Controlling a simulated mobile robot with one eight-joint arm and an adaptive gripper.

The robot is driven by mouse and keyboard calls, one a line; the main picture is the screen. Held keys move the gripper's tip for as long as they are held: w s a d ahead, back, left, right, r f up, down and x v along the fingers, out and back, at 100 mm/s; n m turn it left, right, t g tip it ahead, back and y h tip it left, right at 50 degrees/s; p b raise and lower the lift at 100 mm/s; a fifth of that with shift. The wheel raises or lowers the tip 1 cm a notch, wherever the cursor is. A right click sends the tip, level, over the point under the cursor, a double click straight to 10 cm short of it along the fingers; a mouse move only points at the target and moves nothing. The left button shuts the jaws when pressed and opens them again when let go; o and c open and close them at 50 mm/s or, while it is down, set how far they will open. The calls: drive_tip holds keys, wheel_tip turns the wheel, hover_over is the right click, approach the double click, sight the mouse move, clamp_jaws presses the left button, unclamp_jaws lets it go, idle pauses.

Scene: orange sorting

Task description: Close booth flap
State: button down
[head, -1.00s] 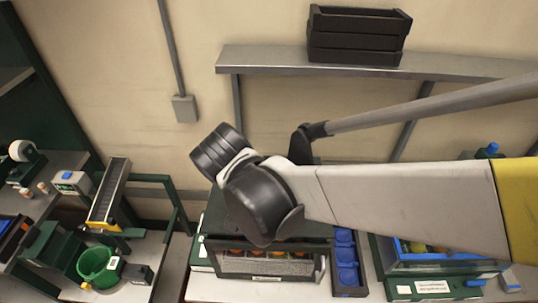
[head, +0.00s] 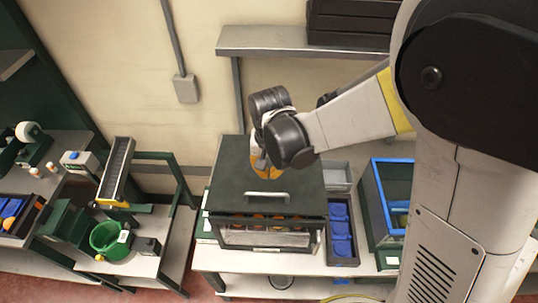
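The booth (head: 225,236) is a dark box on the white table in the head view. Its dark top panel (head: 230,185), perhaps the flap, carries a pale bar handle (head: 267,198) near the front edge. Round orange items show inside through the gap below that edge. I cannot tell whether the flap is fully shut. My gripper (head: 266,168) is over the rear part of the panel, behind the handle. My wrist hides much of it, so its finger opening and any contact are unclear.
A rack with blue cups (head: 341,228) stands right of the booth, with a grey bin (head: 338,176) behind it. A blue-rimmed crate (head: 377,205) is farther right. At left are a ramp (head: 117,168) and a green bucket (head: 106,238). A wall shelf (head: 270,39) is above.

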sight(269, 199)
drive_tip(key=shift+s+f, duration=1.05)
drive_tip(key=shift+s, duration=0.1)
drive_tip(key=shift+t, duration=0.5)
drive_tip(key=f+b, duration=0.2)
drive_tip(key=s+f+b, duration=0.1)
drive_tip(key=f+b, duration=0.1)
drive_tip(key=b, duration=0.1)
drive_tip(key=shift+s+f+b, duration=0.15)
drive_tip(key=shift+f+b, duration=0.15)
drive_tip(key=shift+f, duration=0.05)
drive_tip(key=shift+r, duration=0.2)
